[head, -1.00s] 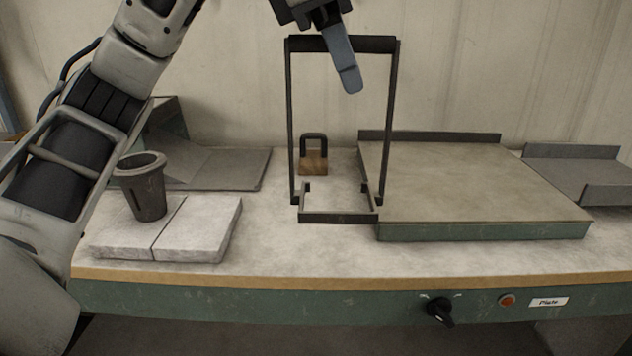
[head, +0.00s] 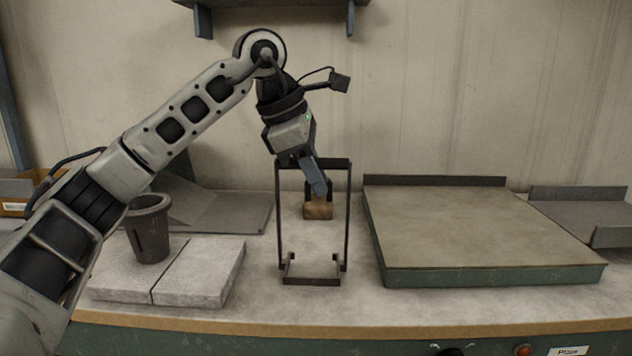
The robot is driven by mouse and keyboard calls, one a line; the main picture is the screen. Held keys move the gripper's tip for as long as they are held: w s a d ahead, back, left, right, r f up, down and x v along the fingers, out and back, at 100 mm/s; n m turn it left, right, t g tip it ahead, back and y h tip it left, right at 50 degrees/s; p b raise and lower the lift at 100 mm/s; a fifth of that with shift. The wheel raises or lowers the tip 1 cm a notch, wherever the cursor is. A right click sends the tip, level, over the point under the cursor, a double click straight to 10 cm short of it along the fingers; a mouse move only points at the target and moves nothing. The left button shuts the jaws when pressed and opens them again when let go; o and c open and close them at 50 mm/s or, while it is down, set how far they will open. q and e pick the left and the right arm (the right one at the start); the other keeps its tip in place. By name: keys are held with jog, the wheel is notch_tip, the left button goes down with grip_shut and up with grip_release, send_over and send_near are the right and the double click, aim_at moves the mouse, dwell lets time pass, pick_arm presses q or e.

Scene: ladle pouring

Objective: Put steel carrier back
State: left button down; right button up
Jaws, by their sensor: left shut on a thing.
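The steel carrier (head: 347,225) is a tall, dark, open frame with a bar across the top and a small open base. It is upright over the middle of the bench, left of the large flat plate. My left gripper (head: 316,177) is at its top bar, shut on it from above. One blue-grey finger shows in front of the bar; the other is hidden. I cannot tell whether the base touches the bench. My right gripper is not in view.
A wooden block (head: 318,210) with a dark handle is behind the carrier. A dark cup (head: 149,232) stands on pale slabs (head: 205,268) at left. The large plate (head: 480,225) fills the right side. A shelf (head: 275,4) hangs above.

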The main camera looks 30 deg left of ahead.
pick_arm(q)
jog(key=shift+f, duration=0.3)
jog(key=shift+f, duration=0.2)
jog(key=c, duration=1.3)
grip_release()
jog(key=shift+c, duration=0.2)
